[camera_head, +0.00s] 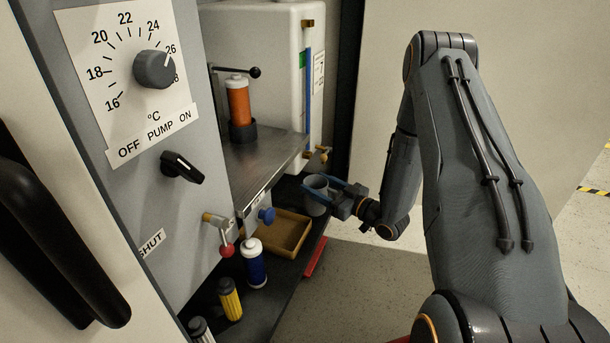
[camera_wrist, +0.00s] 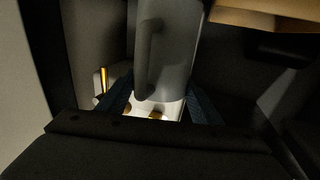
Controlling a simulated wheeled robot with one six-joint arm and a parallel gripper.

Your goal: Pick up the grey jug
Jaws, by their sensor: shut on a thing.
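The grey jug (camera_head: 316,194) is at the far end of the dark lower shelf, near the white tank. It also fills the middle of the wrist view (camera_wrist: 170,50), with its handle facing the camera. My gripper (camera_head: 330,189) reaches it from the right, and its blue fingers lie on either side of the jug. In the wrist view my fingers (camera_wrist: 158,108) close around the jug's end nearest the gripper. My gripper is shut on the jug. I cannot tell whether the jug's base touches the shelf.
A tan tray (camera_head: 283,233) lies on the shelf beside the jug. A blue-and-white bottle (camera_head: 253,264) and a yellow bottle (camera_head: 230,299) stand nearer. Above are taps with blue (camera_head: 266,215) and red (camera_head: 227,250) knobs. An orange cylinder (camera_head: 239,105) stands on the metal ledge. Open floor lies right.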

